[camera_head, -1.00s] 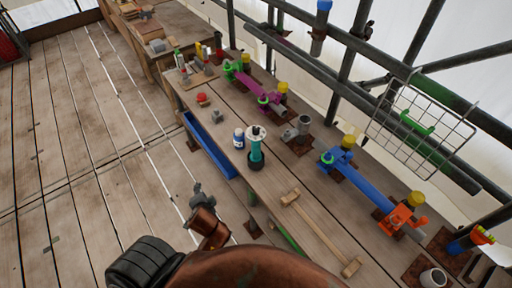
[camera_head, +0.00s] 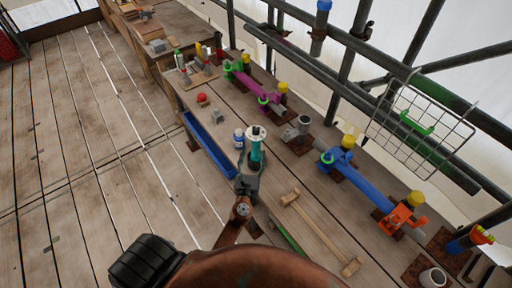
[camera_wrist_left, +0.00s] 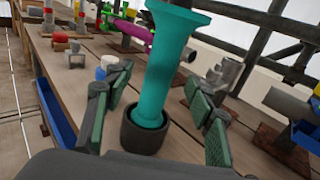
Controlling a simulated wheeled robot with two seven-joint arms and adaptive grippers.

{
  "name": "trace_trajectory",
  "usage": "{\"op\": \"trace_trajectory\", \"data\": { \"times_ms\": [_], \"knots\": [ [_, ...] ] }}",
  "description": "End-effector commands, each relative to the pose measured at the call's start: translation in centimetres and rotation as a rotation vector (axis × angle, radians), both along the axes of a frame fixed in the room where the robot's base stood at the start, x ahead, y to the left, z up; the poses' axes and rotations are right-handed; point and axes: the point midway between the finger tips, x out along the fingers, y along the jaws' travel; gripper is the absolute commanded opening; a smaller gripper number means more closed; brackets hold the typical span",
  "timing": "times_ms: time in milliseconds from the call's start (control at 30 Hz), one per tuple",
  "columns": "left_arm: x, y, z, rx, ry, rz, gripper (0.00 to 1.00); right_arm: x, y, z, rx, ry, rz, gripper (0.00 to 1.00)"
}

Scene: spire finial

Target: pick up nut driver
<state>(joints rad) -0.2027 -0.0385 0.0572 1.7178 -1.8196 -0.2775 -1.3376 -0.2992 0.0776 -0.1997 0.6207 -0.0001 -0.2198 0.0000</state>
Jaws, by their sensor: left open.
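The nut driver (camera_head: 255,148) has a teal handle and stands upright in a dark round holder (camera_wrist_left: 144,130) on the wooden bench. The handle also shows large in the left wrist view (camera_wrist_left: 168,65). My left gripper (camera_head: 250,178) is at the bench edge, just in front of the nut driver. In the left wrist view its two green-padded fingers (camera_wrist_left: 158,118) are spread apart, one on each side of the handle. Gaps show between both pads and the handle. My right gripper is in neither view.
A white and blue bottle (camera_head: 239,138) stands just left of the nut driver. A blue trough (camera_head: 208,147) hangs along the bench's front edge.

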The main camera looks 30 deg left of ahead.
Motion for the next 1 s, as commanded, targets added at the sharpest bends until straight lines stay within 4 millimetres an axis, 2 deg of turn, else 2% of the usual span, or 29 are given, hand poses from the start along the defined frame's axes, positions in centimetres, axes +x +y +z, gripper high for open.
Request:
{"op": "trace_trajectory", "data": {
  "times_ms": [267, 433, 733, 1000],
  "knots": [
    [3.4, 1.1, 1.0, -0.004, -0.004, 0.001, 0.50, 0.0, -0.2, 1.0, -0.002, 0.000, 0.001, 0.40],
    [5.1, 1.8, 0.8, -0.004, -0.002, 0.001, 0.50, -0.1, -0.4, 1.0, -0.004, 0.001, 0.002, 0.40],
    [5.4, 2.0, 0.7, -0.005, -0.002, 0.002, 0.50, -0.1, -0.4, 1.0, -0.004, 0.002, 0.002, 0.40],
    [5.4, 2.0, 0.7, -0.006, -0.002, 0.002, 0.31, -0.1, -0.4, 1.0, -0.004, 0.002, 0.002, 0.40]
  ]
}}
